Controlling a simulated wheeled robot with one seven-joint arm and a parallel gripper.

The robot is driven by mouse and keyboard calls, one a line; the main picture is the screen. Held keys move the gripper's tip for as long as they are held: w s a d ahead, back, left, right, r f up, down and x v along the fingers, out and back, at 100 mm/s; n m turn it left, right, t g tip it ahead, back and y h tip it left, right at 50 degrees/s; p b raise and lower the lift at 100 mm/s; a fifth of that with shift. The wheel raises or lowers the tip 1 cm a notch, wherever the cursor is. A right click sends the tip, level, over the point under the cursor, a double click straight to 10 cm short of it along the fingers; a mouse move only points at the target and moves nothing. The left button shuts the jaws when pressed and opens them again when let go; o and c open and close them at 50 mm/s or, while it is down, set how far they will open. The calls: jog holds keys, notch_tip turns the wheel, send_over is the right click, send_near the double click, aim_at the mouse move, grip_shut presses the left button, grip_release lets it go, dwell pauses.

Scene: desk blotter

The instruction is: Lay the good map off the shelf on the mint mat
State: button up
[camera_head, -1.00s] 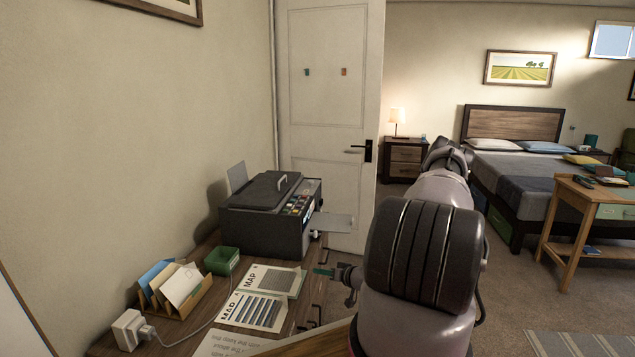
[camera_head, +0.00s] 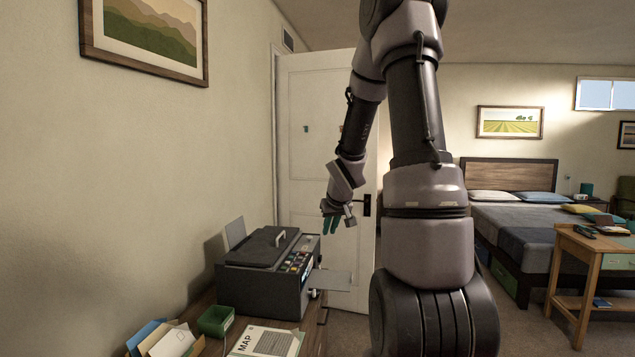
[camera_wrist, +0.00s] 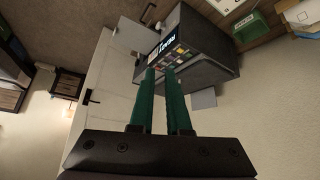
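A white printed sheet marked MAP (camera_head: 262,342) lies on the wooden desk at the bottom edge of the head view, partly cut off. Its damage or soundness cannot be told from here. My gripper (camera_head: 332,224) hangs in the air above the right side of the printer, well above the desk. In the wrist view my gripper (camera_wrist: 161,75) shows two green fingers with a narrow gap and nothing between them. I cannot make out the mint mat or the shelf in the current views.
A dark printer (camera_head: 265,275) with an extended paper tray (camera_head: 335,281) stands on the desk. A green box (camera_head: 215,321) and an organizer with envelopes (camera_head: 172,342) stand nearer. A white door is behind. A small wooden table (camera_head: 590,240) and bed stand right.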

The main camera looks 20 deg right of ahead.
jog(key=s+a+r+m, duration=0.2)
jog(key=s+a+r, duration=0.5)
jog(key=s+r, duration=0.5)
jog(key=s+a+r+y, duration=0.1)
jog(key=s+a+r, duration=0.1)
jog(key=s, duration=0.3)
jog(key=s+a+r+y, duration=0.1)
jog(key=s+a+r, duration=0.1)
jog(key=s+a, duration=0.2)
jog(key=s+a+r+m+y, duration=0.1)
jog(key=s+a+r, duration=0.1)
jog(key=s, duration=0.4)
jog(key=shift+a+r, duration=0.4)
jog(key=shift+r, duration=0.05)
